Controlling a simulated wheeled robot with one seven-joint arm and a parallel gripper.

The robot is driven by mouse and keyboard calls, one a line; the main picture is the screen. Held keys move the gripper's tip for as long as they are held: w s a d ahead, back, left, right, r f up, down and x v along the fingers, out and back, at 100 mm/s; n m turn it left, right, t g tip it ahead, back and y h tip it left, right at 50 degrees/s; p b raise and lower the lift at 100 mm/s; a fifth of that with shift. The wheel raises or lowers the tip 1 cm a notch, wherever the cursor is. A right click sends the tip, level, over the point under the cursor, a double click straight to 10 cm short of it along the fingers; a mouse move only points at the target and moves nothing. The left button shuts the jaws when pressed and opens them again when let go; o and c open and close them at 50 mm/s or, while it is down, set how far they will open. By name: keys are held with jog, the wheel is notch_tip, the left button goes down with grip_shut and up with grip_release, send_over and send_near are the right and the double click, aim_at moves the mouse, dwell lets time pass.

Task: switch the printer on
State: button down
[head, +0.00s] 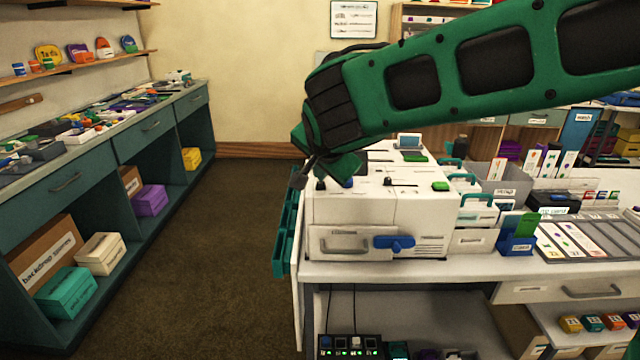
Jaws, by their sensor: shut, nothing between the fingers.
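The printer appears to be the large white boxy machine (360,212) on the left end of the white counter; no label on it is readable. Its front has a grey handle (345,244) and a blue lever (393,242). Green parts (440,186) and dark knobs show on its top. I cannot tell which part is the power switch.
A power strip (350,346) with green lights sits on the shelf below, with cables above it. A blue card holder (516,235) and a grey sorting tray (585,238) stand right of the machine. The carpeted aisle (210,270) at left is clear.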

aim_at(321, 191)
jog(key=shift+f, duration=0.1)
dwell(0.6)
jog(key=shift+s+f, duration=0.15)
jog(key=shift+f, duration=0.2)
jog(key=shift+a+r, duration=0.1)
jog(key=shift+r, duration=3.35)
